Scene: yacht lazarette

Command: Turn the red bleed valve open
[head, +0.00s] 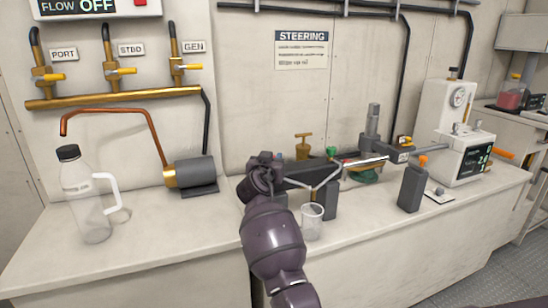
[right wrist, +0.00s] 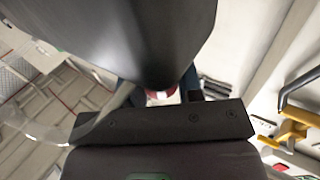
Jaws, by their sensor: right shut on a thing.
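The right gripper (head: 262,172) is at the left end of the dark steering cylinder (head: 312,172) on the bench. In the right wrist view the right gripper's dark fingers (right wrist: 160,92) are shut around a small red-and-white part (right wrist: 158,96), which looks like the red bleed valve. Most of that part is hidden behind a large dark rounded body in front of the camera. In the head view the gripper itself covers that spot, so the valve's angle cannot be told. The left gripper is in neither view.
A clear beaker (head: 312,222) stands close to my right forearm, below the cylinder. A clear jug with black cap (head: 80,195) and a dark motor (head: 197,172) stand left. A dark bottle (head: 411,188) and a white gauge unit (head: 462,155) stand right. The front bench top is mostly clear.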

